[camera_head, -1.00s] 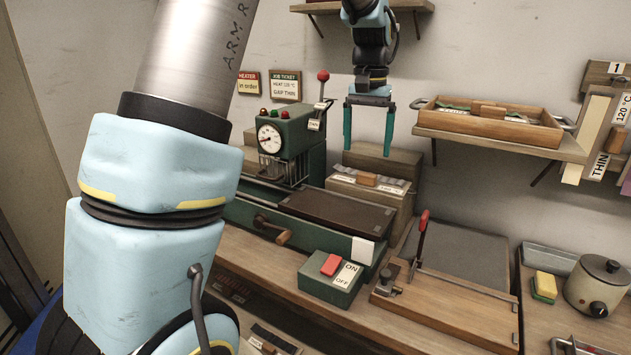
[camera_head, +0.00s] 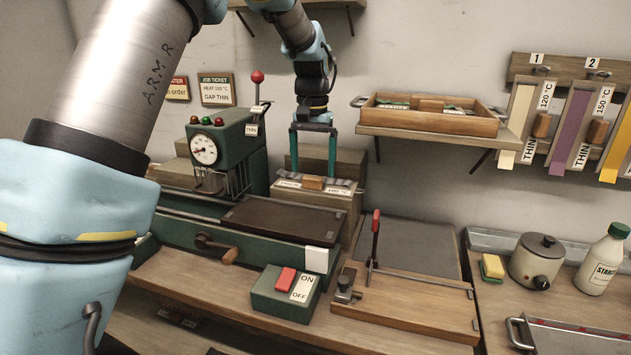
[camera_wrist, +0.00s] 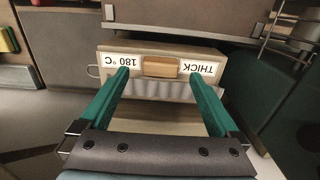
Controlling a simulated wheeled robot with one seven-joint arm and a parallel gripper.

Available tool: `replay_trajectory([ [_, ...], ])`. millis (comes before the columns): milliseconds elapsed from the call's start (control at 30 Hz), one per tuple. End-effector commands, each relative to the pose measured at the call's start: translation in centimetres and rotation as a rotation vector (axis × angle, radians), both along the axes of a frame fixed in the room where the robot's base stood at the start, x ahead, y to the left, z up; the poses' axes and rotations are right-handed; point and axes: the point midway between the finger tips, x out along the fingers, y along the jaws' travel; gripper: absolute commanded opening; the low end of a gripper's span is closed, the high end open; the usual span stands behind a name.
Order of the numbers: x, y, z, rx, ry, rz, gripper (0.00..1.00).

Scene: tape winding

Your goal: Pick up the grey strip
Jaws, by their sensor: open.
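The grey strip (camera_head: 344,185) is a wavy, pale grey piece along the top of a wooden block behind the electric machine. In the wrist view, the grey strip (camera_wrist: 160,91) lies across the picture between my fingers. My gripper (camera_head: 313,174) is open, pointing down, with its green fingers at the block's top. In the wrist view, my gripper (camera_wrist: 158,74) has one finger near each end of the strip. I cannot tell whether the fingers touch it. A label plate with a wooden knob (camera_wrist: 160,67), reading THICK and 180 °C, sits on the block's face beside the strip.
The green machine with a gauge (camera_head: 204,150) stands left of the block. A shelf (camera_head: 430,137) with a wooden tray (camera_head: 478,125) is to the right. A board with a red-handled lever (camera_head: 375,235) lies in front right. A pot (camera_head: 537,262) stands farther right.

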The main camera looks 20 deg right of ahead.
Motion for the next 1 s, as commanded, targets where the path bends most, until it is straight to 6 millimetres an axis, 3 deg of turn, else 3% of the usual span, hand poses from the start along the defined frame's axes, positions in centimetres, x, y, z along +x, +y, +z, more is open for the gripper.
replay_trajectory([
  [200, 0.0, 0.2, -2.4, 0.001, 0.001, 0.000, 0.97],
  [467, 0.0, 0.2, -2.7, -0.001, -0.001, 0.000, 0.97],
  [1000, 0.0, 0.2, -2.6, -0.001, -0.001, 0.000, 0.37],
])
